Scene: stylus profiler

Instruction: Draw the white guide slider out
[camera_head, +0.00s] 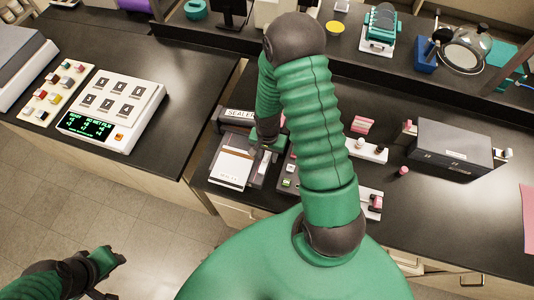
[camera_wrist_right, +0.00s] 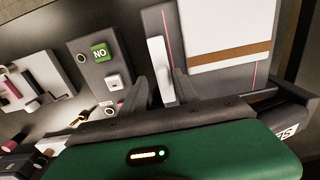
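The white guide slider (camera_wrist_right: 159,70) is an upright-looking white bar on a dark grey panel in the right wrist view, beside a thin pink line. The two dark fingers of my right gripper (camera_wrist_right: 162,88) stand apart, with the slider's lower end between them in the picture. I cannot tell whether they touch it. In the head view my right gripper (camera_head: 268,144) is over the device labelled SEALER (camera_head: 238,114), and my own arm hides part of this area. My left gripper (camera_head: 108,262) hangs at the lower left, away from the bench; its fingers are unclear.
A white sheet with a brown band (camera_wrist_right: 228,48) lies beside the slider. A panel with a green NO label (camera_wrist_right: 100,52) is on the other side. In the head view, a grey box (camera_head: 452,148) stands to the right, and a keypad device (camera_head: 112,104) is on the left bench.

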